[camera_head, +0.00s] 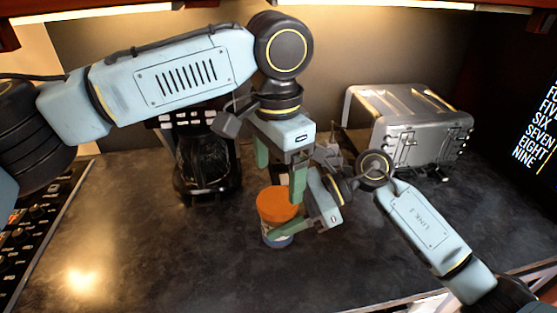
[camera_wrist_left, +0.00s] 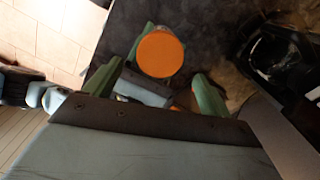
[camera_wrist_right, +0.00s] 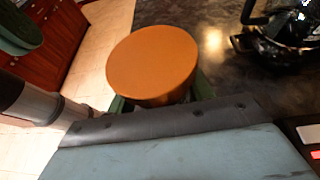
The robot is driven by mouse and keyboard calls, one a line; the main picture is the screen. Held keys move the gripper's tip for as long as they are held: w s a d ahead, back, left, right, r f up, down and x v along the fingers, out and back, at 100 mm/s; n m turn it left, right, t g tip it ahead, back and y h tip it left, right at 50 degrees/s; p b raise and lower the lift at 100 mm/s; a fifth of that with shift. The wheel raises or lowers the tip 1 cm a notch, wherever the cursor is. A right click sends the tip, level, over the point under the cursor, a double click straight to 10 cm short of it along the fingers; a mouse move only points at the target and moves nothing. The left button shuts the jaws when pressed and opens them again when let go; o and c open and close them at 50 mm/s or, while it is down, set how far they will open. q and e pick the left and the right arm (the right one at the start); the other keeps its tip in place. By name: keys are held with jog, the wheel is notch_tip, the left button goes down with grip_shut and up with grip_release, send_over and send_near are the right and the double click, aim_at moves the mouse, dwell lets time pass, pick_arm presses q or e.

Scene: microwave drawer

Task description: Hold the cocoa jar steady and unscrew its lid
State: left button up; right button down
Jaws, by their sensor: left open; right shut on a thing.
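The cocoa jar (camera_head: 277,239) stands upright on the dark counter, with its orange lid (camera_head: 279,203) on top. The lid also shows from above in the left wrist view (camera_wrist_left: 160,54) and large in the right wrist view (camera_wrist_right: 152,63). My right gripper (camera_head: 283,228) is shut on the jar's body below the lid, coming from the right. My left gripper (camera_head: 279,172) points down above the lid, its green fingers spread and empty. The lower part of the jar is partly hidden by my right gripper's finger.
A coffee maker (camera_head: 207,172) with a glass carafe stands behind and left of the jar. A silver toaster (camera_head: 415,130) stands at the back right. A panel with knobs (camera_head: 40,225) runs along the left edge. The counter (camera_head: 160,255) at the front left is clear.

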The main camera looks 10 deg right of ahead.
aim_at(277, 200)
pick_arm(q)
jog(key=shift+f, duration=2.8)
jog(key=shift+c, duration=0.4)
jog(key=c, duration=0.9)
jog(key=shift+n, duration=1.5)
jog(key=shift+r, duration=0.15)
jog(key=shift+r, duration=1)
